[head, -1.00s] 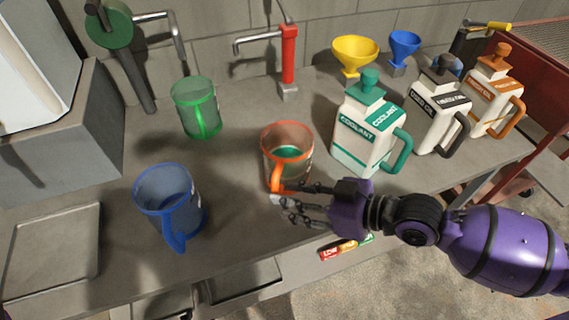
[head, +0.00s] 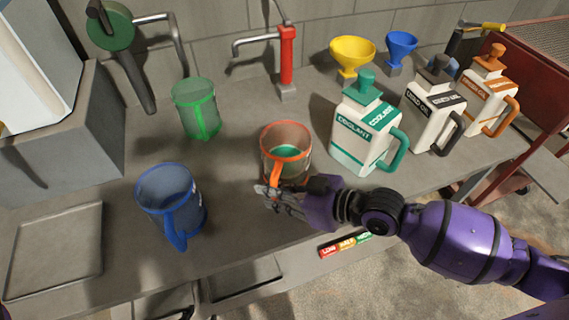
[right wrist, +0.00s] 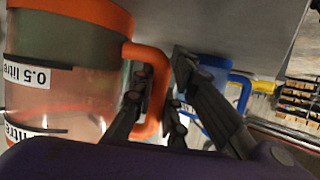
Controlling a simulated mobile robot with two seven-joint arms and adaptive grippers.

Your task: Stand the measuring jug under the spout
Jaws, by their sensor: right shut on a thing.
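A clear measuring jug with an orange rim and handle (head: 287,150) stands on the bench, with something green showing inside. In the right wrist view the jug (right wrist: 70,75) carries "litre" labels. My right gripper (head: 268,194) is shut on its orange handle, whose loop shows between the fingers in the right wrist view (right wrist: 152,90). A red pump (head: 287,62) behind the jug has a grey spout (head: 252,41) pointing left. A green hand pump (head: 110,26) at the back left has a bent pipe (head: 178,45). My left gripper is out of view.
A green jug (head: 196,108) and a blue jug (head: 168,200) stand left of the orange one. A white coolant can (head: 357,130) stands close on its right, with oil cans (head: 433,115) beyond. Funnels (head: 352,56) stand behind. The bench between jug and red pump is clear.

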